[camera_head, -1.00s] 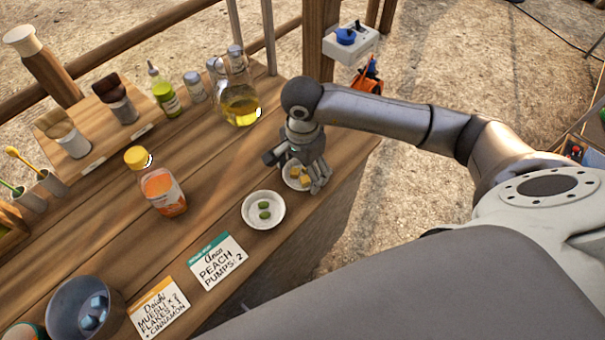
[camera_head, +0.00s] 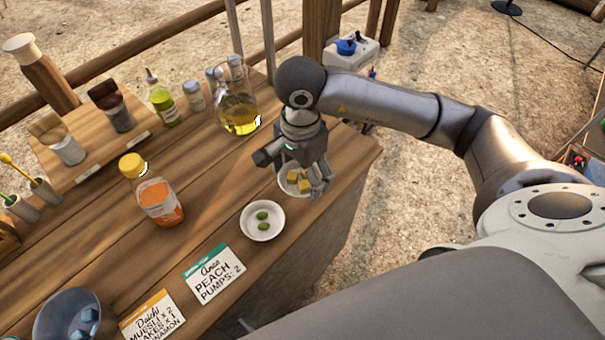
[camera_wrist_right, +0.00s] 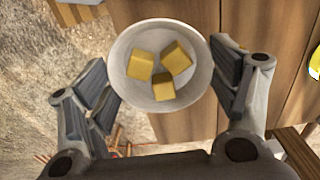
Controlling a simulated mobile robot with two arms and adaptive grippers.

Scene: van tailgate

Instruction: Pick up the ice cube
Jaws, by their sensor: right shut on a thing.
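Several bluish cubes that look like ice (camera_head: 90,322) lie in a grey-blue bowl (camera_head: 45,318) at the lower left in the head view. My right gripper (camera_head: 308,186) is far from them, at the far right end of the counter. It is shut on a small white bowl (camera_head: 284,188) holding three yellow cubes (camera_head: 304,187). In the right wrist view my gripper (camera_wrist_right: 165,85) has its fingers on either side of this bowl (camera_wrist_right: 122,60), with the yellow cubes (camera_wrist_right: 164,86) inside. I cannot tell whether the bowl touches the counter. My left gripper is not in view.
An oil jug (camera_head: 240,112), orange bottle (camera_head: 158,198) and green bottle (camera_head: 164,103) stand behind and left. Order cards (camera_head: 214,272) lie in front. Bare wood (camera_head: 205,165) lies mid-counter.

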